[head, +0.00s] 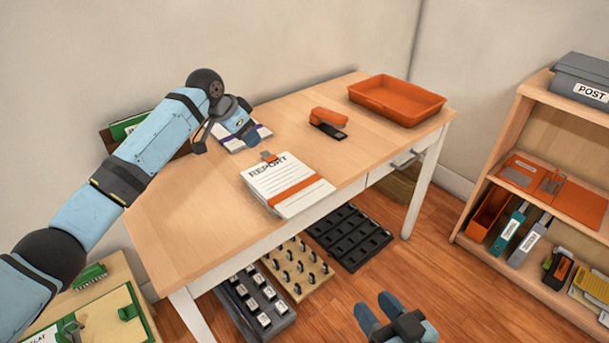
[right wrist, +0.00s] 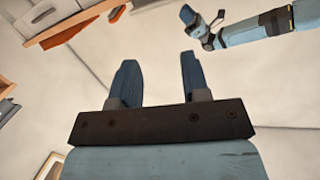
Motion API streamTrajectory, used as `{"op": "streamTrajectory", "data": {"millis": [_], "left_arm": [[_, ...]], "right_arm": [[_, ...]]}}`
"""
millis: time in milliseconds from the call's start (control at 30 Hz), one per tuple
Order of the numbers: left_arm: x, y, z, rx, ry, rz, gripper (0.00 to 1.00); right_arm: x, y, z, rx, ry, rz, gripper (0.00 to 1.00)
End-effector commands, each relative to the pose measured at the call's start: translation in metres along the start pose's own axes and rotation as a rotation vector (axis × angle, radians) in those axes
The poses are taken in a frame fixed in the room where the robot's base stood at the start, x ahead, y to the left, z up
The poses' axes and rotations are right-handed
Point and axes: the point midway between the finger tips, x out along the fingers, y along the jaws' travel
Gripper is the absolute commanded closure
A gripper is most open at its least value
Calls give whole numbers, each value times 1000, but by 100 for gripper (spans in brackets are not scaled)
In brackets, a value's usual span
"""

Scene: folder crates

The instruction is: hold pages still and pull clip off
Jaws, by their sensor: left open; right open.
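The report pages (head: 290,187), white with an orange band and the word REPORT, lie flat near the front edge of the table. A small orange and dark clip (head: 268,156) sits on their top edge. My left gripper (head: 222,142) is over the table, behind and left of the pages, apart from them; part of it is hidden by its own wrist. My right gripper (head: 382,312) is low in front of the table, right of the pages. In the right wrist view its two fingers (right wrist: 157,80) are apart with nothing between them.
An orange stapler (head: 328,118) and an orange tray (head: 396,98) stand farther back on the table (head: 190,215). A shelf (head: 480,225) with folders and a grey POST box (head: 585,80) stands right.

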Motion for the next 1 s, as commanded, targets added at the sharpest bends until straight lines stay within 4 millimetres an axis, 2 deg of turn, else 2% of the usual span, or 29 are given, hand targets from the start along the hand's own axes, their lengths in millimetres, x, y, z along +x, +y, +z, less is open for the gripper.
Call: {"op": "streamTrajectory", "data": {"millis": [133, 233, 467, 567, 800, 1000], "left_arm": [[0, 0, 0, 0, 0, 0, 57], [0, 0, 0, 0, 0, 0, 57], [0, 0, 0, -1, 1, 0, 57], [0, 0, 0, -1, 1, 0, 57], [0, 0, 0, -1, 1, 0, 57], [0, 0, 0, -1, 1, 0, 57]], "right_arm": [[5, -2, -1, 31, 7, -23, 57], [17, -7, -2, 123, 20, -83, 57], [62, -10, -4, 538, -8, -298, 57], [82, 1, -5, 739, -57, -361, 57], [122, 50, -16, 1151, -172, -390, 57], [138, 81, -24, 1336, -210, -364, 57]]}}
